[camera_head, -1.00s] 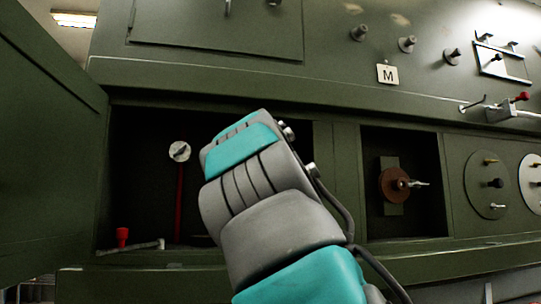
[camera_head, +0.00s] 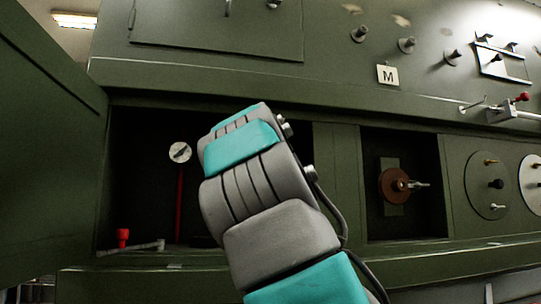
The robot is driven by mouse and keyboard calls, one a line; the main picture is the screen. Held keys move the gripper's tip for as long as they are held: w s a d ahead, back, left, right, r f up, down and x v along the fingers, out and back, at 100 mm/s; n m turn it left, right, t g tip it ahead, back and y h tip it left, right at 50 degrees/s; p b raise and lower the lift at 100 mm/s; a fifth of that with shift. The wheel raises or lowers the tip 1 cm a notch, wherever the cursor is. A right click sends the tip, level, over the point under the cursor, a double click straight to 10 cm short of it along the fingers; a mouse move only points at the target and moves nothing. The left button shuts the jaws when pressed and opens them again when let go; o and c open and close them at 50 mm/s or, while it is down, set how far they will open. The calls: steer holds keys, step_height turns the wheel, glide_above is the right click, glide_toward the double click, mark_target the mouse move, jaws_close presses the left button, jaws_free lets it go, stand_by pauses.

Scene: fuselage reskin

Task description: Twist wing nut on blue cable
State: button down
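My arm, grey and teal, reaches up from the bottom centre into the open dark bay of the green panel. My gripper is hidden behind the arm's own links, so its fingers do not show. No blue cable and no wing nut on one can be made out; the middle of the bay is covered by my arm. A red upright line (camera_head: 180,205) with a round pale fitting (camera_head: 180,152) at its top stands in the left part of the bay.
An open green door (camera_head: 45,150) borders the bay on the left. A red-capped part with a grey lever (camera_head: 140,246) lies on the bay floor. To the right, a recess holds a brown disc (camera_head: 394,185). Round plates and knobs project from the panel further right.

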stand_by(0.3)
steer(key=shift+c, duration=2)
jaws_free()
steer(key=s+b, duration=0.3)
steer(key=s, duration=0.4)
steer(key=shift+s+a+f, duration=0.35)
steer(key=shift+a+f, duration=0.05)
steer(key=shift+c, duration=0.3)
